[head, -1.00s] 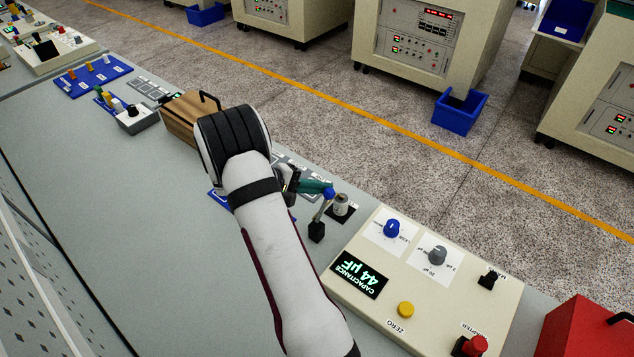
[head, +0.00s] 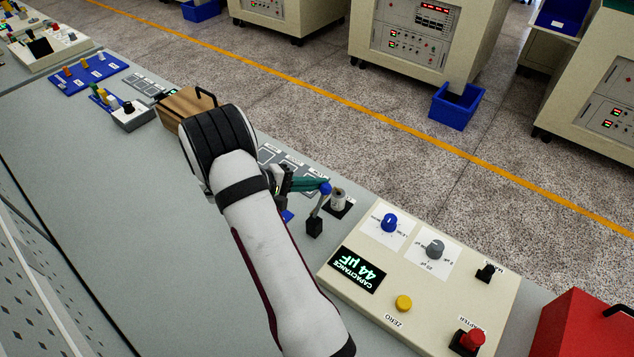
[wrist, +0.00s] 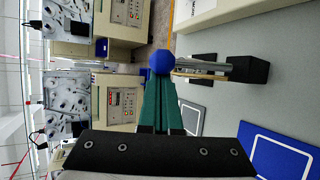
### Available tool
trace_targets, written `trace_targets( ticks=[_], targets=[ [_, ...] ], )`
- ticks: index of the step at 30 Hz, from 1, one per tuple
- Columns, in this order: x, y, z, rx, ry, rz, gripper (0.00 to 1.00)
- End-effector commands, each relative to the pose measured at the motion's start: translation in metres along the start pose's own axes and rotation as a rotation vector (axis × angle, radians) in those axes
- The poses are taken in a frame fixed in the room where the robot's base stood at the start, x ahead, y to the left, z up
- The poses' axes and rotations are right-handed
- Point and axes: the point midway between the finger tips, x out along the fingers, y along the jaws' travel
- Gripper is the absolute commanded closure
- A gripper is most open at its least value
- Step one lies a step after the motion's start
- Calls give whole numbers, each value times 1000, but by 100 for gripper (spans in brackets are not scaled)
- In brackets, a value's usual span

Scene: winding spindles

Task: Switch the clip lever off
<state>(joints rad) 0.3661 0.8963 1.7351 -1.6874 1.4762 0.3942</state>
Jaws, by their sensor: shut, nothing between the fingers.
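The clip lever is a thin metal arm with a blue ball knob (head: 325,188) at its top and a black block (head: 314,228) at its foot. It leans slightly to the right in the head view. My gripper (head: 313,184) has teal fingers, shut and empty, with their tips at the ball's left side. In the wrist view the ball (wrist: 160,61) is just beyond the fingertips (wrist: 160,82) and covers their ends, so I cannot tell whether they touch. A silver cylinder (head: 338,198) on a black base is right behind the lever.
A cream capacitance meter (head: 330,277) with knobs and buttons stands to the right of the lever. A red box (head: 580,340) is at the far right. A wooden box (head: 178,108) with a black handle is behind my wrist.

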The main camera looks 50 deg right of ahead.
Motion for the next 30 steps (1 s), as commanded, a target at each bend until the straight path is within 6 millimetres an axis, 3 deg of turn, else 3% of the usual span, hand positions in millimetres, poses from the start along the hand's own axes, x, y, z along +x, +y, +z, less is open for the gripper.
trace_targets(
  ticks=[14,22,30],
  targets=[
    [-22,-3,11,128,-1,289,100],
    [-39,-9,18,127,-1,282,100],
    [-52,-22,25,229,-2,512,100]
  ],
)
